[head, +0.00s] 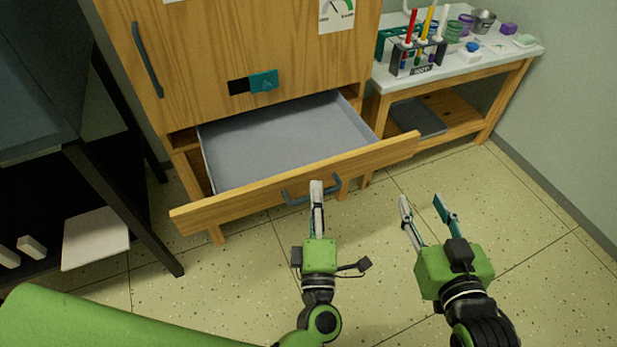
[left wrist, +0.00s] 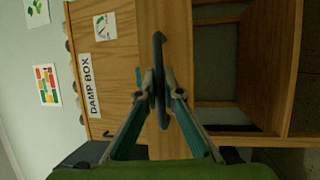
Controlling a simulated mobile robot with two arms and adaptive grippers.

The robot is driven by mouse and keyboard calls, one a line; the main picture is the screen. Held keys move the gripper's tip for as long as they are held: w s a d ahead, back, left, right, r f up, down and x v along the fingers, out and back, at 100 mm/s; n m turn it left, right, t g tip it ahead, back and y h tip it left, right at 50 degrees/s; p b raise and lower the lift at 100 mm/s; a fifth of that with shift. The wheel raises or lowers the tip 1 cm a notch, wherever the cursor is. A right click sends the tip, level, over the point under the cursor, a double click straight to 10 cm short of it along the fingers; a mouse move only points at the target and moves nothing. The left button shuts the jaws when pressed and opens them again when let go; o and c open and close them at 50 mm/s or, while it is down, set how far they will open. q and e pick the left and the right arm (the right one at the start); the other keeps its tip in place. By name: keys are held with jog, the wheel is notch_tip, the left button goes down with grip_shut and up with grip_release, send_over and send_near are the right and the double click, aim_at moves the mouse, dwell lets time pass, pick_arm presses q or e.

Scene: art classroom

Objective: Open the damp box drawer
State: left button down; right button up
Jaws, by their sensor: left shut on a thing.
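The damp box is a light wooden cabinet (head: 220,45); its "DAMP BOX" label (left wrist: 90,85) shows in the left wrist view. Its drawer (head: 290,140) is pulled well out, showing an empty grey inside. The dark drawer handle (head: 298,199) is on the wooden drawer front (head: 385,154). My left gripper (head: 316,188) is shut on this handle; the left wrist view shows both fingers (left wrist: 160,85) closed around the bar. My right gripper (head: 421,203) is open and empty, above the floor to the right of the drawer front.
A side table (head: 455,75) at the right holds a rack (head: 418,55) of coloured tools and several small items. A dark shelf unit (head: 85,165) stands at the left. The tiled floor (head: 550,260) at the right is clear.

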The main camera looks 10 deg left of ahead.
pick_arm(q)
jog(key=shift+s+d, duration=0.2)
jog(key=shift+s, duration=0.1)
jog(key=c, duration=2.4)
grip_release()
jog(key=shift+c, duration=0.2)
jog(key=v, duration=1.2)
jog(key=shift+f, duration=0.1)
